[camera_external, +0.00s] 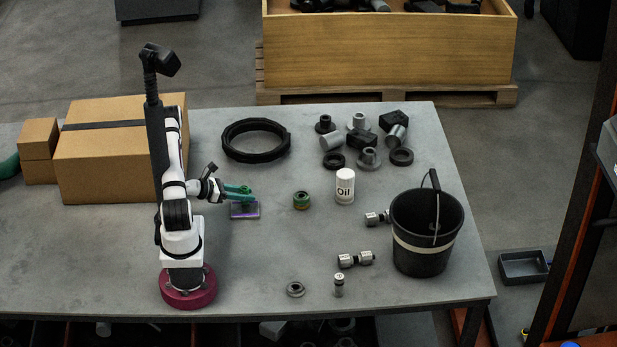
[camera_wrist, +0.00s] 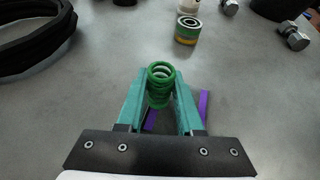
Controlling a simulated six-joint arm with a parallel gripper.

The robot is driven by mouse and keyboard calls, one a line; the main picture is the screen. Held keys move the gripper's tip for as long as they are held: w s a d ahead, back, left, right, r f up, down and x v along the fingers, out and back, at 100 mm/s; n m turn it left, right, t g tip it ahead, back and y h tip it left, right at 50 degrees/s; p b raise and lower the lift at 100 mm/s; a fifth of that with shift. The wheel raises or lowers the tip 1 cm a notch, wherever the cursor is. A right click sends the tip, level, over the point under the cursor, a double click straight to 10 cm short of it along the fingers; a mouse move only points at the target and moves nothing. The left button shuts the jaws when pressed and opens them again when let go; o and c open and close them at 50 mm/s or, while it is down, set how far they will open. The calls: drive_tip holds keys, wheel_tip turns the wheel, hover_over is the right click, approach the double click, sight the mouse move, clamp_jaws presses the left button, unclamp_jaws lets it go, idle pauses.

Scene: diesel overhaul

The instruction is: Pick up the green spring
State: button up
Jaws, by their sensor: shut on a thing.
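The green spring (camera_wrist: 160,82) sits between the teal fingers of my gripper (camera_wrist: 160,92) in the wrist view, with a finger against each side. My gripper is shut on it. In the external view my gripper (camera_external: 240,191) is low over the left-middle of the table, above a small purple-edged plate (camera_external: 244,211). The purple plate (camera_wrist: 203,108) also shows below the fingers in the wrist view. In the external view the spring is hard to tell apart from the teal fingers. I cannot tell whether the spring touches the plate.
A green and yellow ring-shaped part (camera_external: 301,201) stands right of my gripper, with a white oil can (camera_external: 345,187) beyond it. A black bucket (camera_external: 424,250), bolts (camera_external: 355,259) and several metal parts (camera_external: 368,158) lie further right. Cardboard boxes (camera_external: 110,165) and a black hose coil (camera_external: 256,156) stand behind.

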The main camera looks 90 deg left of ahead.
sight(244, 187)
clamp_jaws()
drive_tip(key=shift+r, duration=0.1)
drive_tip(key=shift+r, duration=0.4)
wheel_tip(244, 187, up, 3)
drive_tip(key=shift+f, duration=0.2)
drive_tip(key=w+d+r, duration=0.6)
drive_tip(key=d+r, duration=0.1)
drive_tip(key=d, duration=0.2)
drive_tip(key=s+a+f, duration=0.1)
drive_tip(key=a+f, duration=0.1)
drive_tip(key=f, duration=0.1)
drive_tip(key=s+a+f, duration=0.1)
drive_tip(key=a+f, duration=0.1)
drive_tip(key=f, duration=0.2)
drive_tip(key=s+a+f, duration=0.1)
drive_tip(key=a+f, duration=0.1)
drive_tip(key=f, duration=0.1)
drive_tip(key=shift+f, duration=0.2)
